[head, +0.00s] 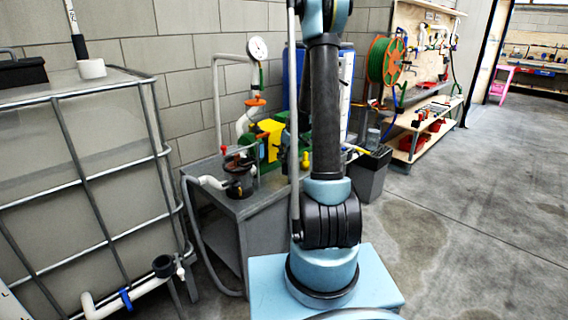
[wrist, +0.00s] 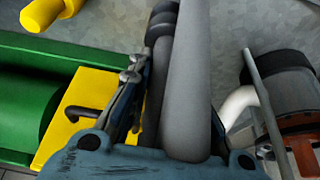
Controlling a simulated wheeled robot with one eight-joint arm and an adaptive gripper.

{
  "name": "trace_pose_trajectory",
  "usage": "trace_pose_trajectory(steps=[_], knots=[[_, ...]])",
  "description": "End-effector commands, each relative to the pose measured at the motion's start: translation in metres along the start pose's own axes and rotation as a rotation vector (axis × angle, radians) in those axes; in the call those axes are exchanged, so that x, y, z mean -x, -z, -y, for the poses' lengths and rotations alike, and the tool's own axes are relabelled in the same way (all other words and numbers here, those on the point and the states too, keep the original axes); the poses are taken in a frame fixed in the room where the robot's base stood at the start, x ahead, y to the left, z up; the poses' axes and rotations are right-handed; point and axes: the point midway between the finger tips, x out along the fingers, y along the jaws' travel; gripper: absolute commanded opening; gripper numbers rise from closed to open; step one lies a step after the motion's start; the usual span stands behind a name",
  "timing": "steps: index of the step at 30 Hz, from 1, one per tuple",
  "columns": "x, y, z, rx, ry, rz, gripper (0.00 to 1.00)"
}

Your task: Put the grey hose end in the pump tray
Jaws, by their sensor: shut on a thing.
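In the wrist view my gripper (wrist: 165,125) is shut on a smooth grey tube, which looks like the grey hose end (wrist: 187,80). The tube runs away from the blue gripper body; its far tip is out of the picture. A green and yellow pump (wrist: 62,120) lies to the left of the jaws. In the head view the pump (head: 269,140) stands on a grey bench (head: 225,200), which may be the pump tray; I cannot tell its rim clearly. My arm hides part of the bench and my gripper there.
A dark filter pot with a white pipe (head: 238,180) stands on the bench's left. A pressure gauge (head: 258,49) rises behind. A caged tank (head: 80,180) stands left, a dark bin (head: 367,175) right. The floor (head: 470,220) at right is clear.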

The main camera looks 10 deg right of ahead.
Motion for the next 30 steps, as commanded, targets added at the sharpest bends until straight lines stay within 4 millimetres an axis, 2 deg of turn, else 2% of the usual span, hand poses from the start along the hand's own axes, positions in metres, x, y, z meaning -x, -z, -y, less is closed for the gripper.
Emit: trace_pose_trajectory(steps=[6,17,18,20,30], knots=[[-0.024,-0.009,0.0,0.0,0.0,0.0,0.0],[-0.027,-0.011,0.0,0.0,0.0,0.0,0.0],[-0.027,-0.011,0.0,0.0,0.0,0.0,0.24],[-0.027,-0.011,0.0,0.0,0.0,0.0,0.37],[-0.027,-0.011,0.0,0.0,0.0,0.0,0.39]])
